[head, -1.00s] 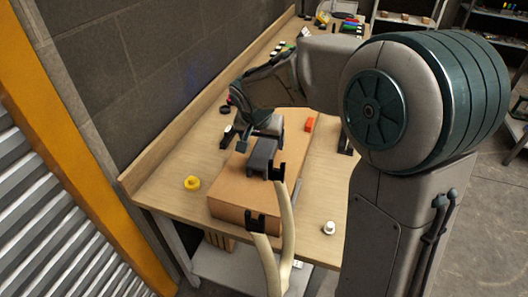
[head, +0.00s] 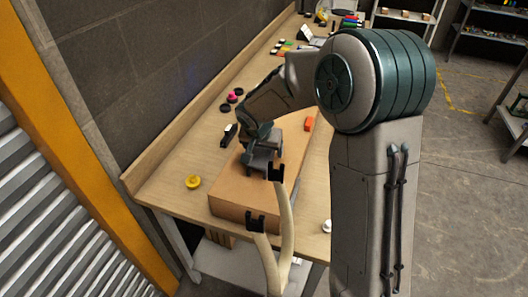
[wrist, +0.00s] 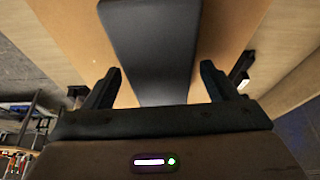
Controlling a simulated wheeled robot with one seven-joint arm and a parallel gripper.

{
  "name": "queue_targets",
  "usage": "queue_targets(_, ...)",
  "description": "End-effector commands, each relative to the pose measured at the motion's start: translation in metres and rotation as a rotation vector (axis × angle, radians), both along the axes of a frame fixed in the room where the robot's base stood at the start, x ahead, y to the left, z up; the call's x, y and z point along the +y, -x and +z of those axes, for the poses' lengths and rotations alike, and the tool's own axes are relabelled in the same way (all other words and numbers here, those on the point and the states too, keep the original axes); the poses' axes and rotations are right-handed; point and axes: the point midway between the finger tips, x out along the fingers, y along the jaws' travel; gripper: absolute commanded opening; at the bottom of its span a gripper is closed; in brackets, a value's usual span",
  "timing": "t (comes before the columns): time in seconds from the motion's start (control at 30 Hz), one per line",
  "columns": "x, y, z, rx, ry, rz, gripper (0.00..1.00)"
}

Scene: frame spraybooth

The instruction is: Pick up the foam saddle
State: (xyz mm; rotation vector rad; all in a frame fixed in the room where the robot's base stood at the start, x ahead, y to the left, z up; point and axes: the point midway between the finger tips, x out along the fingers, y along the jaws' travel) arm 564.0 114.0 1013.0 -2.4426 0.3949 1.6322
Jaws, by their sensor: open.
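The foam saddle (head: 262,167) looks like a dark grey block on top of a brown box (head: 232,193) on the workbench. My gripper (head: 261,148) is over it and hides part of it in the head view. In the wrist view the saddle (wrist: 150,45) is a long dark slab running between the open fingers of my gripper (wrist: 160,84). A finger stands on each side of the slab, with a gap visible on both sides. I cannot tell how deep the fingertips reach beside it.
Pale curved bars (head: 287,225) with black clips rise in front of the box. A yellow part (head: 193,182) lies left of it, and an orange block (head: 309,124) at its right. Pink and black rings (head: 232,98) lie near the wall. The bench's left front corner (head: 150,190) is clear.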

Motion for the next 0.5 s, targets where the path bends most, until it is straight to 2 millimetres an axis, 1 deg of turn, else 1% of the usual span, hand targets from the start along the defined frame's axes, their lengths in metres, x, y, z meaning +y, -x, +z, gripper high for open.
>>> queue_targets(0.03, 0.0001, 0.0001, 0.0001, 0.0, 0.0, 0.0, 0.8)
queue_targets(0.07, 0.0001, 0.0001, 0.0001, 0.0, 0.0, 0.0, 0.74)
queue_targets(0.1, 0.0001, 0.0001, 0.0001, 0.0, 0.0, 0.0, 0.63)
queue_targets(0.17, 0.0001, 0.0002, 0.0001, 0.0, 0.0, 0.0, 0.47)
queue_targets(0.2, 0.0001, 0.0002, 0.0001, 0.0, 0.0, 0.0, 0.35)
queue_targets(0.23, 0.0, 0.0001, 0.0003, 0.0, 0.0, 0.0, 0.33)
queue_targets(0.5, 0.0, 0.0001, 0.0007, 0.0, 0.0, 0.0, 0.33)
